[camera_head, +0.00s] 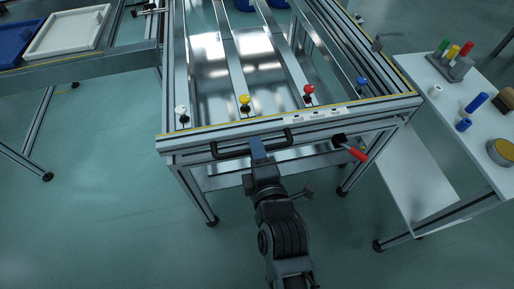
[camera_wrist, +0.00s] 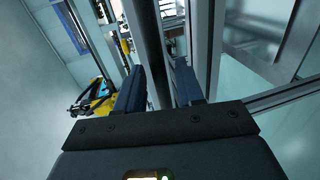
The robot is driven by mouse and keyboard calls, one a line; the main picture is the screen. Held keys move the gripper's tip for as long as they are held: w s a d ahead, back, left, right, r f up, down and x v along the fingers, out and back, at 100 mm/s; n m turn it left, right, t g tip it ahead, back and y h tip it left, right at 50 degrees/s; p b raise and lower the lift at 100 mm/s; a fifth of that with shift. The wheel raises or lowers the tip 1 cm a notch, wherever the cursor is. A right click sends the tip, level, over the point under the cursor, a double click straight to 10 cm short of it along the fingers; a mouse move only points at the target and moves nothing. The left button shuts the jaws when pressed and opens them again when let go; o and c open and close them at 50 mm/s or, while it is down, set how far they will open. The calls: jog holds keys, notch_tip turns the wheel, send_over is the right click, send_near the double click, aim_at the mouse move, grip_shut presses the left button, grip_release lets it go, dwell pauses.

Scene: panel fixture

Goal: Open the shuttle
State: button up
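The panel fixture (camera_head: 330,117) is a metal frame table with rails and a yellow-edged front beam. A black bar handle (camera_head: 222,153) runs along its front. I cannot tell which part is the shuttle. My gripper (camera_head: 258,148) is at the middle of the handle and hides part of it. In the wrist view, my gripper's two dark blue fingers (camera_wrist: 159,88) stand apart, one on each side of a long dark bar (camera_wrist: 147,40), which looks like the handle. A narrow gap shows by the right finger; contact on the left is unclear.
White, yellow, red and blue knobs (camera_head: 308,90) stand along the front beam. A red-handled lever (camera_head: 353,152) sticks out at the front right. A white side table (camera_head: 440,115) with coloured pegs is at right, a bench with trays (camera_head: 67,32) at upper left. Floor at lower left is clear.

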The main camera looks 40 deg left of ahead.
jog(key=shift+w+a+f, duration=0.1)
jog(key=shift+w+a, duration=0.25)
jog(key=shift+a, duration=0.2)
grip_shut()
